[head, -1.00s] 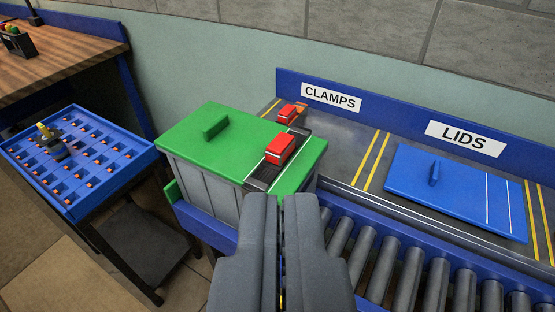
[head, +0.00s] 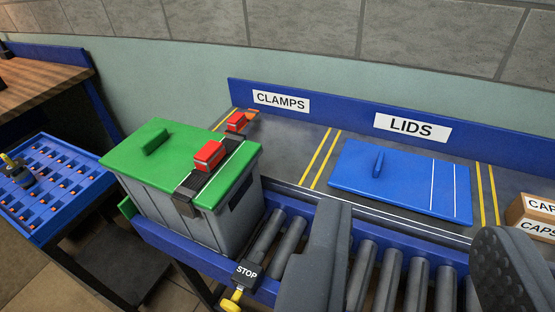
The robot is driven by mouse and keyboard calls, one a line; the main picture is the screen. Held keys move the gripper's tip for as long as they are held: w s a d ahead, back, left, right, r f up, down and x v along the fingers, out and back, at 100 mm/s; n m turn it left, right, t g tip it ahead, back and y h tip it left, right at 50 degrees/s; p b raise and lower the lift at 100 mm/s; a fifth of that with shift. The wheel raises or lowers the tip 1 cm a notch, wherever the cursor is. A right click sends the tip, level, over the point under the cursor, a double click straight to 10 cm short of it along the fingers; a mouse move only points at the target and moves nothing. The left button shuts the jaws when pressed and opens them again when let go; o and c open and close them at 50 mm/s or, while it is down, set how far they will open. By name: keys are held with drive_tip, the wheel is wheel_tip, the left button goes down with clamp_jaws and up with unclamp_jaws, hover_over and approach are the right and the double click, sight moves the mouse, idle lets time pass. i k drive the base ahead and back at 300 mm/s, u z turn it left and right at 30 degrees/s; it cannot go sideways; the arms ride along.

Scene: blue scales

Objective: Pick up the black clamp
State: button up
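A black clamp (head: 185,203) with a red block (head: 209,155) on it lies across the right part of the green lid (head: 135,150), its near end bent down over the front edge of the grey bin (head: 160,196). A second red piece (head: 236,121) sits behind the lid near the CLAMPS sign; its lower part is hidden. My gripper (head: 412,238) is open and empty, its fingers wide apart over the rollers, to the right of the bin and apart from it.
A blue lid (head: 400,181) lies below the LIDS sign (head: 413,127). Rollers (head: 383,279) run along the front. A STOP box (head: 247,272) with a yellow knob hangs at the front rail. A cardboard box (head: 535,217) stands at right. A blue tray (head: 60,178) is at left.

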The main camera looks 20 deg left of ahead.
sight(210, 158)
drive_tip(key=z, duration=1.65)
drive_tip(key=k, duration=1.2)
drive_tip(key=u, duration=2.4)
drive_tip(key=i, duration=1)
drive_tip(key=z, duration=0.05)
